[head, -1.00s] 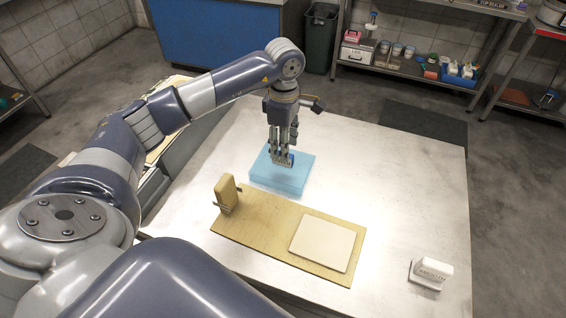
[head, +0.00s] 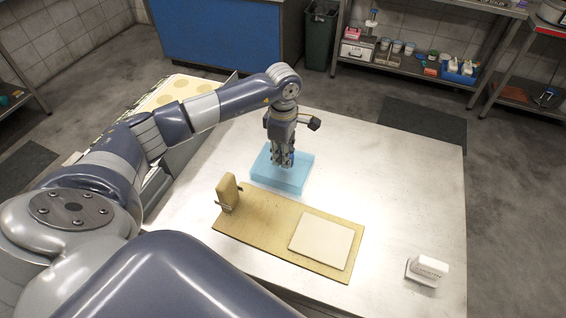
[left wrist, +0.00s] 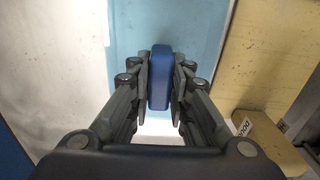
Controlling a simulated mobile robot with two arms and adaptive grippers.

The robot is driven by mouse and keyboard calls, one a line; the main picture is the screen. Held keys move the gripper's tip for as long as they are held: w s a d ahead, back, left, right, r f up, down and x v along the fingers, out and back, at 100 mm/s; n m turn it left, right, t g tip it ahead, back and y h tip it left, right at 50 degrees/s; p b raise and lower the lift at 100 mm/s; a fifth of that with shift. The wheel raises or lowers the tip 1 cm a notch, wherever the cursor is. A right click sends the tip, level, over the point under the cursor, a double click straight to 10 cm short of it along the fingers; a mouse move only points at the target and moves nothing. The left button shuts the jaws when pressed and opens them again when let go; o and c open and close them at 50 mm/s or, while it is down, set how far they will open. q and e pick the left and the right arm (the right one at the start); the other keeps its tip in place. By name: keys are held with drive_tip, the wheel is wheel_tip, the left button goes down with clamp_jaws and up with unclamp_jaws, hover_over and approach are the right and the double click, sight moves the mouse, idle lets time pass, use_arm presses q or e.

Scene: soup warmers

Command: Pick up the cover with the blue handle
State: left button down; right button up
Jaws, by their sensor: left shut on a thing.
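The cover (head: 297,184) is a light blue, see-through box shape on the metal table, behind the wooden board. Its light blue top also shows in the left wrist view (left wrist: 203,32). Its dark blue handle (left wrist: 160,78) stands between the fingers in the left wrist view. My left gripper (head: 283,163) points straight down over the cover. Its fingers (left wrist: 160,90) are shut on the handle from both sides. In the head view the fingers hide most of the handle. My right gripper is not in view.
A wooden board (head: 265,228) lies in front of the cover, with an upright wooden block (head: 228,190) at its left and a pale slab (head: 321,240) at its right. A white labelled block (head: 428,268) stands at the front right.

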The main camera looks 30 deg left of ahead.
use_arm(q)
drive_tip(key=shift+w+r, duration=0.1)
drive_tip(key=shift+r, duration=0.3)
wheel_tip(320, 180, up, 9)
drive_tip(key=shift+r+b, duration=0.15)
drive_tip(key=shift+b, duration=1)
